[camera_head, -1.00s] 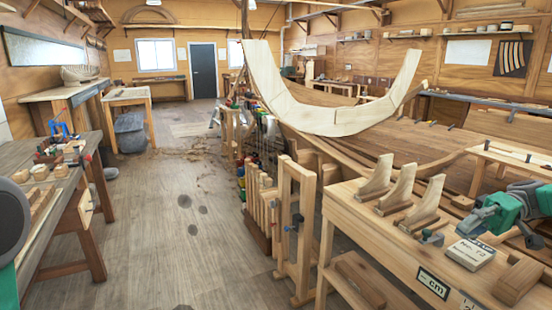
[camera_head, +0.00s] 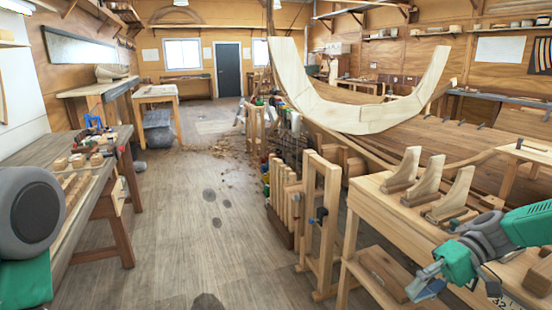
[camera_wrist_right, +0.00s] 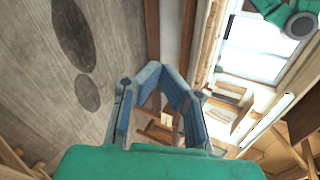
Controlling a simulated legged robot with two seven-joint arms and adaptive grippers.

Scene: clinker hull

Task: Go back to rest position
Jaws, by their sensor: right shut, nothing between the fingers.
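My right gripper (camera_head: 426,282) is at the lower right in the head view, over the front of the wooden workbench (camera_head: 378,208). Its fingertips are together and hold nothing. In the right wrist view the blue-grey fingers (camera_wrist_right: 162,75) meet at their tips, with floor and woodwork behind them. A green and grey part of my left arm (camera_head: 35,225) shows at the left edge of the head view. The left gripper is out of view.
Several wooden brackets (camera_head: 404,170) stand on the right workbench. A pale curved hull frame (camera_head: 365,118) rises behind it. Small blocks and tools lie on the left bench (camera_head: 45,147). The floor (camera_head: 205,240) between the benches is largely open, with shavings farther back.

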